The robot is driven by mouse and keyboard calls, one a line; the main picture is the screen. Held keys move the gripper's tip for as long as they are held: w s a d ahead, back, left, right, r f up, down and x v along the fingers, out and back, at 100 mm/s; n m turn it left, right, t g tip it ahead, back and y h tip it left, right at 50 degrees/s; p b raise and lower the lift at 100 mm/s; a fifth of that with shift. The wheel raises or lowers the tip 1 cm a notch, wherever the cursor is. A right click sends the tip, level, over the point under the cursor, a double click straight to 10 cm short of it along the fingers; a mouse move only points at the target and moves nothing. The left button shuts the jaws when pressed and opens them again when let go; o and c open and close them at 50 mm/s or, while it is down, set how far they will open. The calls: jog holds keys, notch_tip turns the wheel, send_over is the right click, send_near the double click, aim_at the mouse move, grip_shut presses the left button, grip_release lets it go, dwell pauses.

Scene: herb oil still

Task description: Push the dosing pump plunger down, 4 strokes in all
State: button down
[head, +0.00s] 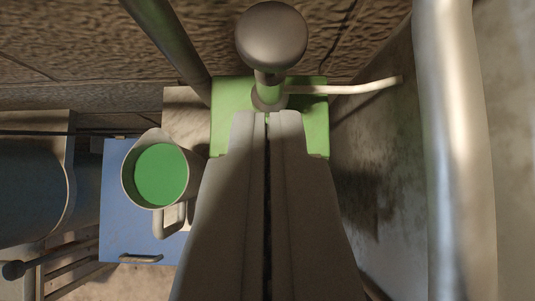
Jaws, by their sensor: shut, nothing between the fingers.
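The dosing pump has a dark round plunger knob (272,36) at the top middle of the head view. Below the knob are a short stem and a collar on a green body (231,98), with a thin pale spout (355,88) reaching right. My gripper (268,116) is shut and empty, its two fingers side by side. In the picture its tips lie just below the plunger's collar and cover part of the green body. The knob is clear of the fingers. I cannot tell how far the plunger is pressed, nor whether my fingertips touch the pump.
A metal jug (130,178) with green contents stands left on a blue cabinet (118,220) with a handle. A thick pale pipe (455,150) runs down the right side. A dark pipe (168,45) slants in at upper left. A stone wall (90,40) is behind.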

jog(key=v, duration=0.8)
jog(key=shift+r, duration=0.2)
